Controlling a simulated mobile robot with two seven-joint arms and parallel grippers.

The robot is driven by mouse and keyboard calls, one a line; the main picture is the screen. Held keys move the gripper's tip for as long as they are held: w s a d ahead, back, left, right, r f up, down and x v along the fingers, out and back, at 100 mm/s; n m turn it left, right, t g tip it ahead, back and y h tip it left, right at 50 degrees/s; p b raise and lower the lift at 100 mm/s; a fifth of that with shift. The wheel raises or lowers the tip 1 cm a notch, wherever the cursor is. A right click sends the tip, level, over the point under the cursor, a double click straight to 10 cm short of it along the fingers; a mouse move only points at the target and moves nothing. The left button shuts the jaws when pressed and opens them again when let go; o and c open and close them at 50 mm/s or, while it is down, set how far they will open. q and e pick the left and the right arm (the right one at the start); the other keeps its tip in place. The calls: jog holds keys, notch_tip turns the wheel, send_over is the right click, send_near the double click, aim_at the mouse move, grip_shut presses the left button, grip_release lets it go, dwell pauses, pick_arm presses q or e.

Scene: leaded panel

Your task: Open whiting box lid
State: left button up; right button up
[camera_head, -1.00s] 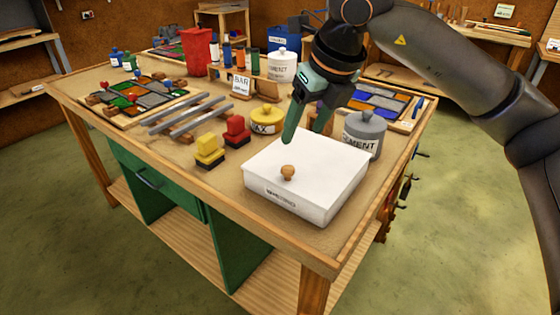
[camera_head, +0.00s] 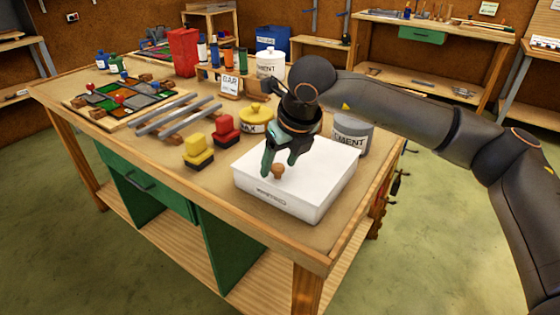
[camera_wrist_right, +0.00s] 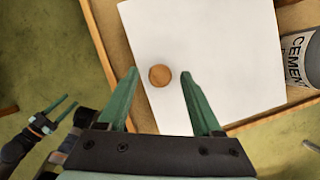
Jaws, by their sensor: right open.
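The whiting box (camera_head: 272,199) is a white box near the front right corner of the workbench. Its flat white lid (camera_head: 322,165) is shut and carries a round wooden knob (camera_head: 277,171). My right gripper (camera_head: 280,172) is open above the lid, with its fingertips close to the knob. In the right wrist view the knob (camera_wrist_right: 160,75) shows between the two green fingers (camera_wrist_right: 160,72), apart from both. My left gripper is not in the head view; a gripper with green fingers at the lower left of the right wrist view (camera_wrist_right: 58,112) appears spread, well off the bench.
A grey cement pot (camera_head: 351,134) stands right behind the box. A yellow wax pot (camera_head: 254,118), a red block (camera_head: 226,130) and a yellow block (camera_head: 199,150) stand to its left. Metal bars (camera_head: 176,118) lie farther left. The bench front edge is clear.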

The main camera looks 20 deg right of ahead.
grip_shut()
dwell(0.5)
dwell(0.9)
